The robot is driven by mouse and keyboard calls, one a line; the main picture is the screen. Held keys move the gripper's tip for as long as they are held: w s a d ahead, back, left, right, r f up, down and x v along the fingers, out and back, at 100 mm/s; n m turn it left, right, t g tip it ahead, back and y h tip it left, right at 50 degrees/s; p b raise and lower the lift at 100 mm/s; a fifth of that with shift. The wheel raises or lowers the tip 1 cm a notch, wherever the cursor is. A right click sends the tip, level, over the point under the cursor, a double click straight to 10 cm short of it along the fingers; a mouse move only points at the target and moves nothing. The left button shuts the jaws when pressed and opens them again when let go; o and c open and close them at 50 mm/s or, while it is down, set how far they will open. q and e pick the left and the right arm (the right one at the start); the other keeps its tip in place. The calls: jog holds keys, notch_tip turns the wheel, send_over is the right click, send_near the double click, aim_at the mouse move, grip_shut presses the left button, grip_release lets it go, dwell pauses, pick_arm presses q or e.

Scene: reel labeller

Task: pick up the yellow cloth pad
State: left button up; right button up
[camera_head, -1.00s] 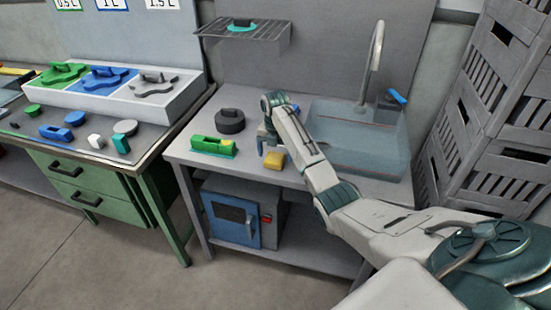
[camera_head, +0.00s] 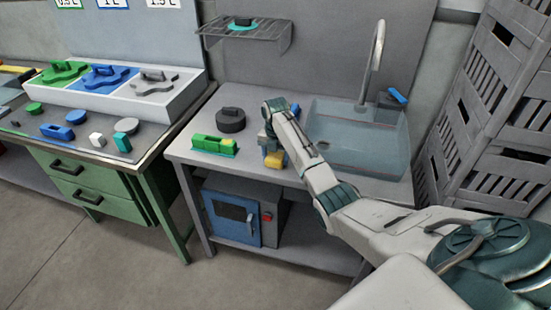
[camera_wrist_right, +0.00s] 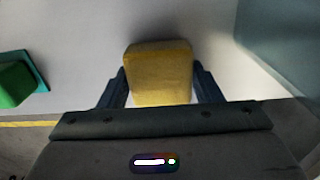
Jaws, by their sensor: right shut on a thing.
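The yellow cloth pad (camera_head: 275,160) is a small yellow block on the grey sink bench, left of the sink. In the right wrist view the pad (camera_wrist_right: 160,72) stands between the two dark fingers of my right gripper (camera_wrist_right: 161,88). That gripper (camera_head: 272,148) is shut on the pad, one finger against each side. Whether the pad still touches the bench I cannot tell. In the head view my right forearm and wrist hide part of the gripper. My left gripper is not in view.
Grey crates (camera_head: 490,120) stand far right. The bench front edge is close.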

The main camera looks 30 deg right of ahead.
aim_at(275, 156)
jog(key=shift+w+r+b, duration=0.1)
jog(key=shift+r+b, duration=0.2)
jog(key=shift+r, duration=0.2)
notch_tip(275, 156, up, 2)
jog(key=shift+a+r+b, duration=0.1)
jog(key=shift+r+b, duration=0.05)
jog(key=shift+b, duration=0.55)
jog(key=s+a+b, duration=0.1)
jog(key=s+a, duration=0.2)
jog(key=a, duration=0.1)
jog(key=shift+s+r, duration=0.15)
jog(key=shift+s, duration=0.2)
jog(key=s+a+r+p, duration=0.1)
jog(key=s+a+p, duration=0.6)
jog(key=shift+a+r, duration=0.2)
jog(key=shift+a, duration=0.2)
